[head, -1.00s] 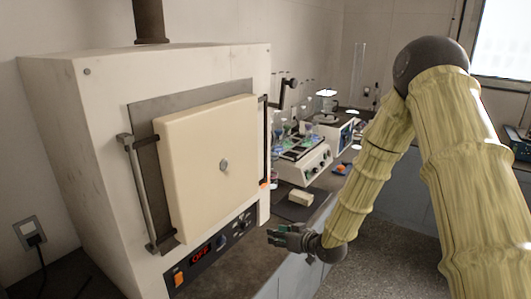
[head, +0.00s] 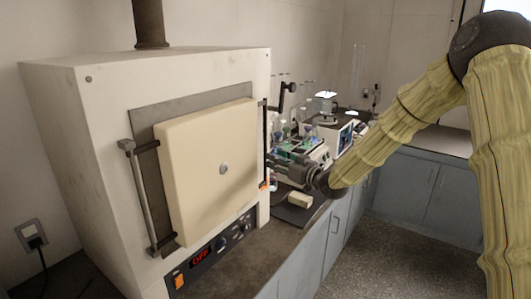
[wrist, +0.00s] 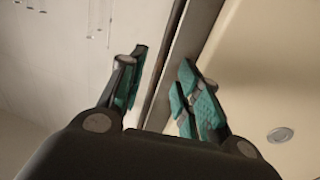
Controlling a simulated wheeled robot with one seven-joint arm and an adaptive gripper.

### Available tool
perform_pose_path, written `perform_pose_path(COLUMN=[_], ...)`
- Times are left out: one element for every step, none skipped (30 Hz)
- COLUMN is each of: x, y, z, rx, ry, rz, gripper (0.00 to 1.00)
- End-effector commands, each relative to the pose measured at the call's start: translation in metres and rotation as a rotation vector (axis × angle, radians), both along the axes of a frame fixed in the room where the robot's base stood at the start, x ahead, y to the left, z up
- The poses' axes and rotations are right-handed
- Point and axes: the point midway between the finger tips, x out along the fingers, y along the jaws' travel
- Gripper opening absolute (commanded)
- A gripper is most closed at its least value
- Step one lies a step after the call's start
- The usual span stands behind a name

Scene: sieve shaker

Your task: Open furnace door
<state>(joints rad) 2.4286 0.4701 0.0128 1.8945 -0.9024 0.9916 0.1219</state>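The furnace (head: 90,130) is a white box at the left in the head view. Its cream door (head: 205,160) looks closed, with a round knob (head: 224,168) in the middle. A grey vertical bar (head: 140,200) stands at the door's left side, and a thin dark bar (head: 264,130) at its right. My gripper (head: 272,164) is at the furnace's right front edge, by the lower part of the dark bar. In the wrist view my gripper (wrist: 160,88) is open. Its teal-padded fingers are apart, with a dark and grey upright strip between them. I cannot tell whether they touch it.
A control panel (head: 205,257) with a red display lies below the door. Lab instruments with glassware (head: 300,140) stand on the counter behind my gripper. A small pale block (head: 300,200) lies on a dark mat. The floor (head: 400,225) in front is clear.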

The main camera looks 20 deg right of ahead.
Motion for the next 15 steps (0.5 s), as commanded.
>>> perform_pose_path(x=[0.007,0.011,0.016,0.02,0.023,0.028,0.031,0.034,0.038,0.041,0.044,0.047,0.049,0.05,0.052], y=[0.004,0.006,0.009,0.011,0.013,0.015,0.017,0.019,0.02,0.022,0.023,0.024,0.025,0.026,0.027], z=[0.002,0.002,0.002,0.002,0.002,0.001,0.002,0.002,0.001,0.001,0.001,0.001,0.001,0.001,0.0], rx=[0.0,0.0,0.0,-0.001,-0.001,0.0,0.0,0.0,0.0,0.0,-0.001,0.0,0.0,0.0,0.0], ry=[0.0,0.001,0.001,0.0,0.0,0.001,0.001,0.0,0.001,0.001,0.002,0.001,0.001,0.001,0.001], rz=[0.001,0.001,0.001,0.001,0.001,0.001,0.001,0.001,0.001,0.001,0.0,0.0,0.0,0.0,0.0], gripper=[0.34,0.34,0.34,0.34,0.34,0.34,0.34,0.34,0.34,0.34,0.34,0.34,0.34,0.34,0.34])
